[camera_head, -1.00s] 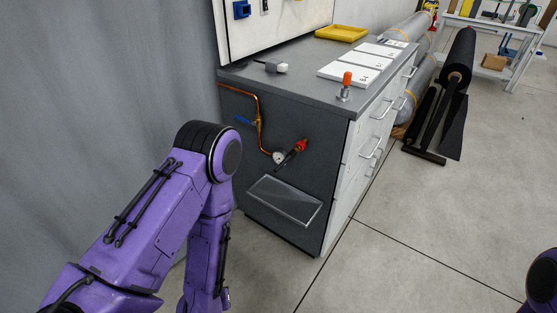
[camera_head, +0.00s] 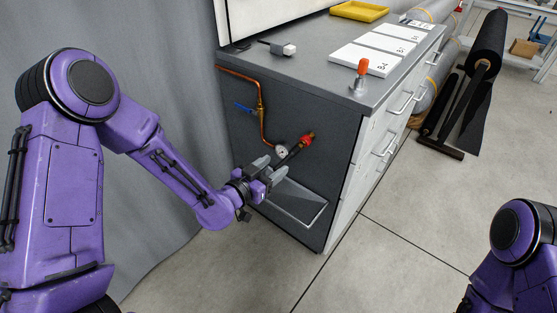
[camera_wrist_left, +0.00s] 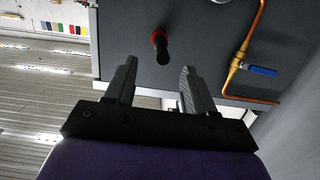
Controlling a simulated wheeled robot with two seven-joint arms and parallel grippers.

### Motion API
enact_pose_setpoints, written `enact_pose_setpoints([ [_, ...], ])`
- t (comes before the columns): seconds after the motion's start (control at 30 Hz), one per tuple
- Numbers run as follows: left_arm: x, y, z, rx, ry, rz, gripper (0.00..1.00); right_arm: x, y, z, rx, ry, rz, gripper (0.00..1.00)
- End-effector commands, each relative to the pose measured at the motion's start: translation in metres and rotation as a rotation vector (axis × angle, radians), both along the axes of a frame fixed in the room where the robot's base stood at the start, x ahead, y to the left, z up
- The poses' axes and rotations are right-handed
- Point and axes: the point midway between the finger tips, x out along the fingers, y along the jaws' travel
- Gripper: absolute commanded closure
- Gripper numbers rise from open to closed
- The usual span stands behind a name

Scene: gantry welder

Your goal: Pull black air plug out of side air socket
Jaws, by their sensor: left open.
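The black air plug (camera_head: 289,156) sticks out of the red side air socket (camera_head: 306,139) on the dark side panel of the cabinet. In the left wrist view the black plug (camera_wrist_left: 161,48) points toward the camera, with the red socket (camera_wrist_left: 157,36) behind it. My left gripper (camera_head: 273,167) is open and empty in front of the panel, close to the plug's free end. In the left wrist view the two fingers (camera_wrist_left: 157,72) stand apart, with the plug between and beyond their tips. My right gripper is not in view; only part of my right arm shows.
An orange-topped item (camera_head: 362,68) stands on the cabinet top's near corner.

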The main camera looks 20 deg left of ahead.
Motion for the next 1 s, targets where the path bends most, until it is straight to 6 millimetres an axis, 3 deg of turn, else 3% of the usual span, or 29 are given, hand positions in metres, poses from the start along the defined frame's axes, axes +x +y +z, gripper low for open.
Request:
enact_pose_setpoints([
  [0.1, 0.024, -0.009, -0.004, 0.000, 0.001, -0.001, 0.46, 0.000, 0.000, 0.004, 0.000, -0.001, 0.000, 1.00],
  [0.3, 0.052, -0.021, -0.009, -0.001, 0.002, -0.004, 0.46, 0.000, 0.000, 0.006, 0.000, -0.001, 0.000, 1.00],
  [0.63, 0.059, -0.023, -0.010, -0.003, 0.003, -0.003, 0.46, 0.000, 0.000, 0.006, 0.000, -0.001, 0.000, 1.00],
  [0.67, 0.059, -0.023, -0.010, -0.003, 0.003, -0.003, 0.49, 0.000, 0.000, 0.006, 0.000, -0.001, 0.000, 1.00],
  [0.8, 0.059, -0.023, -0.010, -0.003, 0.003, -0.003, 0.95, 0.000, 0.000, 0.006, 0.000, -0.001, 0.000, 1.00],
  [0.83, 0.059, -0.023, -0.010, -0.003, 0.003, -0.003, 1.00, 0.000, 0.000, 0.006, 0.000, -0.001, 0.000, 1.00],
  [1.0, 0.058, -0.023, -0.010, -0.003, 0.003, -0.003, 1.00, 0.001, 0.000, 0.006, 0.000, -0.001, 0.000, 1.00],
])
